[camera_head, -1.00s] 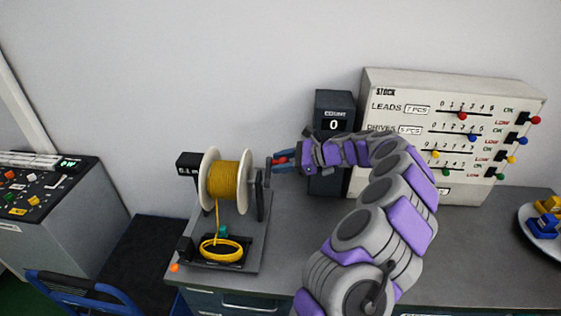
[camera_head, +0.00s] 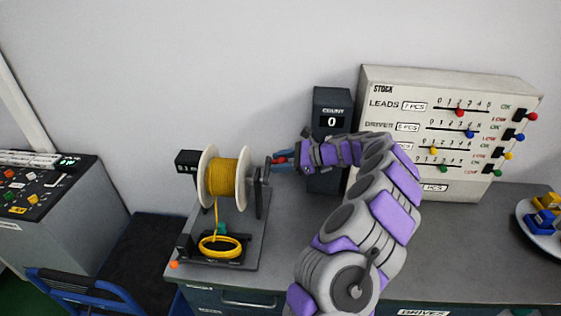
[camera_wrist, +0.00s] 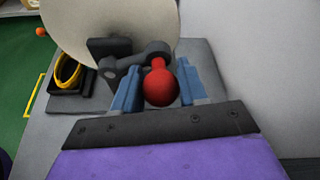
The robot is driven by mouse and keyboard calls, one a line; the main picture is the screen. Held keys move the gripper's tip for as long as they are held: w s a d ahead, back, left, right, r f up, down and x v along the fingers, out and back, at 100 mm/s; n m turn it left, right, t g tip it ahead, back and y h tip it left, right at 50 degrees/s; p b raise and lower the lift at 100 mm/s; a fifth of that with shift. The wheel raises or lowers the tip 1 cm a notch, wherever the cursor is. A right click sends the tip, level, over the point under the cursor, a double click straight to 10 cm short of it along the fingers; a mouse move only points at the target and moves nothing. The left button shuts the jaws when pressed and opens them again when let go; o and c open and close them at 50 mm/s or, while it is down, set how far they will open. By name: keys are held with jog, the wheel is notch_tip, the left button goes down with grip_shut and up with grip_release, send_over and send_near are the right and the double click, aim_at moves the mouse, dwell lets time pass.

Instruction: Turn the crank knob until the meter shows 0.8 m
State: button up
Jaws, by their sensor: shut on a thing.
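The spool stand on the bench carries a white-flanged reel of yellow cord (camera_head: 228,180). Its dark crank arm (camera_wrist: 135,62) is at the reel's right side and ends in a red crank knob (camera_wrist: 161,86). My gripper (camera_head: 281,160) reaches in from the right and is shut on the red knob. In the wrist view the knob sits between the two blue fingers. The small black meter (camera_head: 187,163) is left of the reel; its reading is too small and partly hidden to tell.
A coil of yellow cord (camera_head: 221,247) lies at the stand's front. A dark counter box (camera_head: 332,104) showing 0 and a white stock panel (camera_head: 400,83) stand behind my arm. A plate with blue and yellow parts (camera_head: 532,229) is at right.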

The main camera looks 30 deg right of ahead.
jog(key=shift+w+d, duration=0.1)
jog(key=shift+w+d+f, duration=0.1)
jog(key=shift+f, duration=0.55)
jog(key=shift+w+d+f, duration=0.1)
jog(key=shift+f, duration=0.55)
jog(key=shift+c, duration=0.2)
jog(key=shift+f+b, duration=0.1)
jog(key=shift+b, duration=0.2)
jog(key=shift+s+a+f+b, duration=0.1)
jog(key=shift+s+f+b, duration=0.05)
jog(key=shift+f, duration=0.5)
jog(key=shift+s+a+f+b, duration=0.1)
jog(key=shift+s+f+b, duration=0.05)
jog(key=shift+f, duration=0.55)
